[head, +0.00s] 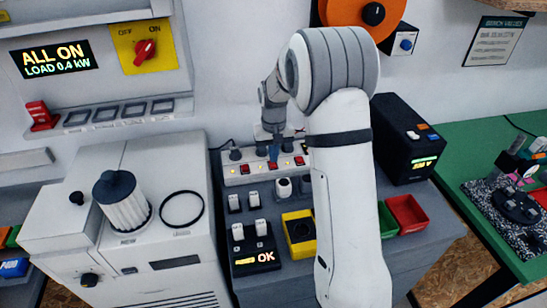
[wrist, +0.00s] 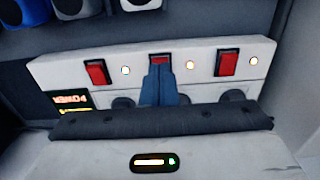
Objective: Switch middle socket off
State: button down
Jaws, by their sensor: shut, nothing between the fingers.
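The socket strip (wrist: 60,73) is a pale bar with three red rocker switches, and it also shows in the head view (head: 232,181). In the wrist view the left switch (wrist: 97,72), middle switch (wrist: 159,59) and right switch (wrist: 227,64) each have a lit lamp to their right, including the middle lamp (wrist: 190,65). My gripper (wrist: 160,70) is shut and empty, its blue fingertips over the lower part of the middle switch and hiding it. I cannot tell whether they touch. It also shows over the strip in the head view (head: 273,160).
A black box (head: 405,140) stands right of the strip. White plugs, a yellow block (head: 299,234) and an "OK" display (head: 256,260) lie in front. A printer-like cabinet (head: 170,240) with a filter is left. A wall panel reads "ALL ON" (head: 55,58).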

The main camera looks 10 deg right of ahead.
aim_at(274, 167)
jog(key=shift+f, duration=1.1)
jog(key=shift+f, duration=0.1)
jog(key=shift+f+b, duration=0.3)
jog(key=shift+b, duration=0.4)
jog(key=shift+s+r, duration=0.1)
jog(key=shift+r, duration=0.15)
jog(key=shift+w+r+p, duration=0.3)
jog(key=shift+w+p, duration=0.25)
jog(key=shift+w, duration=0.25)
